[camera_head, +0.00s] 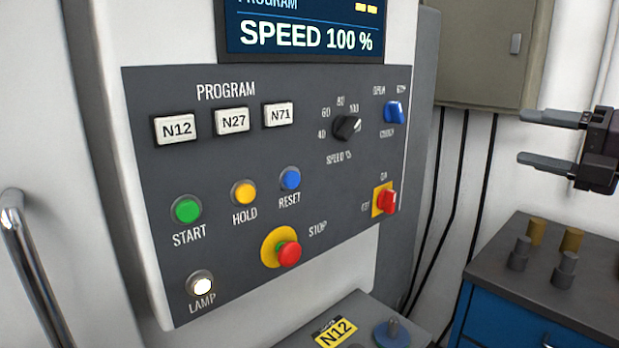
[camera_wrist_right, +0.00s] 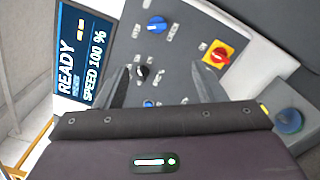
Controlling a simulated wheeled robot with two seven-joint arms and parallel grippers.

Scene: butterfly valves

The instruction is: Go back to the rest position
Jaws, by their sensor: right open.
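My right gripper (camera_head: 552,139) is at the right edge of the head view, open and empty, with its two fingers apart and pointing left toward the control panel (camera_head: 225,160). It is clear of the panel. In the right wrist view the two fingers (camera_wrist_right: 158,90) stand apart with nothing between them but the panel behind, where the black speed knob (camera_wrist_right: 141,73) and blue selector (camera_wrist_right: 157,24) show. My left gripper is in neither view.
The panel has a red stop button (camera_head: 289,253), a red switch (camera_head: 387,201) and a lit lamp (camera_head: 202,286). A blue cabinet (camera_head: 500,320) with several pegs stands below my right gripper. A grey box (camera_head: 480,50) hangs on the wall behind. A metal handle (camera_head: 28,265) is at left.

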